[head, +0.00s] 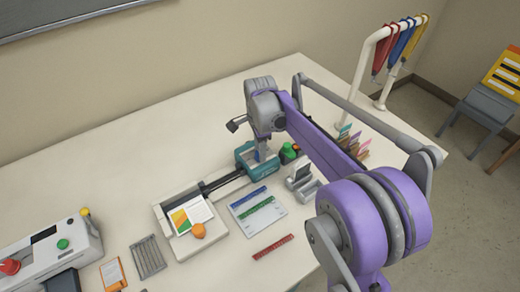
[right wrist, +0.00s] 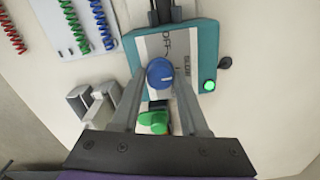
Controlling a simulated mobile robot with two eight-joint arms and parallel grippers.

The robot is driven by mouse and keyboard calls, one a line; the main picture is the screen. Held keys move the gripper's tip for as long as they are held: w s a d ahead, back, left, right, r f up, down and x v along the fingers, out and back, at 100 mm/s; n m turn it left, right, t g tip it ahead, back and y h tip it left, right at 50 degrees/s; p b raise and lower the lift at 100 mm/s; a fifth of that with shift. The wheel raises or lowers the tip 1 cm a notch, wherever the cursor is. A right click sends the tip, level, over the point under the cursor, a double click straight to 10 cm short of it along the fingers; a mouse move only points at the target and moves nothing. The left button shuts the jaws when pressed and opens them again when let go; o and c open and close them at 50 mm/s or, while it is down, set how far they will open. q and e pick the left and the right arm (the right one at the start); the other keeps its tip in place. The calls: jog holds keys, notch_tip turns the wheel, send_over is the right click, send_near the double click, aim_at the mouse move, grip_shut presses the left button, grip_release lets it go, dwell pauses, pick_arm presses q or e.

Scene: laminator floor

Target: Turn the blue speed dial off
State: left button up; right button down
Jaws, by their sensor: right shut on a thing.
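The blue speed dial (right wrist: 160,73) sits on a pale label panel on the teal machine (right wrist: 203,42). The panel reads OFF and SLOW beside the dial. A small light mark shows on the dial, but its exact setting is hard to tell. My right gripper (right wrist: 160,80) has its two fingers on either side of the dial and is shut on it. In the head view the right gripper (head: 262,156) reaches down onto the teal machine (head: 243,157), and the dial is hidden. My left gripper is not in view.
A lit green lamp (right wrist: 209,86) and a dark knob (right wrist: 225,63) are beside the dial. A green object (right wrist: 153,122) lies between my fingers' bases. Grey metal blocks (head: 302,182) and a sheet with coloured coils (head: 257,209) are nearby. The back-left table is clear.

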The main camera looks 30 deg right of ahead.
jog(key=n, duration=0.5)
jog(key=shift+n, duration=0.4)
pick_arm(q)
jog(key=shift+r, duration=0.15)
pick_arm(e)
jog(key=n, duration=0.5)
jog(key=shift+n, duration=0.4)
jog(key=shift+c, duration=2.1)
grip_release()
